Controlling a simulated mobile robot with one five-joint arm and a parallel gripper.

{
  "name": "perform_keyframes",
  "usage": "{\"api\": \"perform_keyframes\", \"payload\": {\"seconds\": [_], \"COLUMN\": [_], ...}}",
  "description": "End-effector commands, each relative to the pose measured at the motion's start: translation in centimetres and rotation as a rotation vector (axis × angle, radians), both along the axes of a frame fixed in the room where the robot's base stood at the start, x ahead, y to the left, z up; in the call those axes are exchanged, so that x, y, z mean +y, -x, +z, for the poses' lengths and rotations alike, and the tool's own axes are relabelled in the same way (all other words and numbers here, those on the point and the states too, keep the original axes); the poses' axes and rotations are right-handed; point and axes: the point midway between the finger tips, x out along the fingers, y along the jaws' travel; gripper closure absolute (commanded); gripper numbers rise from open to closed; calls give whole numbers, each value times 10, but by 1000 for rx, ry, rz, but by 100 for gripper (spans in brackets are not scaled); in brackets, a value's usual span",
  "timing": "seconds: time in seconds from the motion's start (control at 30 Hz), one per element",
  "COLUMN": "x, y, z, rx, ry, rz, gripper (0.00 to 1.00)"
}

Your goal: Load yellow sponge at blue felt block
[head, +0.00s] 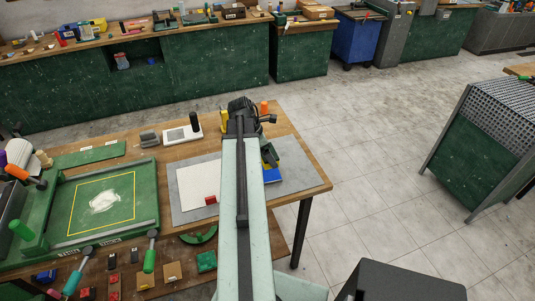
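My arm runs up the middle of the picture, and its dark end with my gripper (246,116) is over the far part of the wooden table. The fingers are too small and dark to tell open from shut. A small yellow thing (224,119) shows just left of the arm's end; I cannot tell if it is the sponge or whether it is touched. A blue block (272,175) lies on the grey mat right of the arm, probably the blue felt block. A dark piece with green and yellow (269,156) stands against its far side. The arm hides part of the mat.
A stamp-like tool with a black handle (195,123) and an orange cylinder (264,107) stand farther back. A green framed tray (66,232) fills the left.

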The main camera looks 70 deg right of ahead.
Motion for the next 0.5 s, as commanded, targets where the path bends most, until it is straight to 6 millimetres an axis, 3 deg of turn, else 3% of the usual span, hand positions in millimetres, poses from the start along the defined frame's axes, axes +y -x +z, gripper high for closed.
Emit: {"api": "perform_keyframes", "payload": {"seconds": [0.03,0.3,0.5], "x": [0,0,0], "y": [0,0,0], "z": [-11,-44,-50], "rx": [0,0,0], "ry": [0,0,0], "rz": [0,0,0], "gripper": [42,42,42]}}
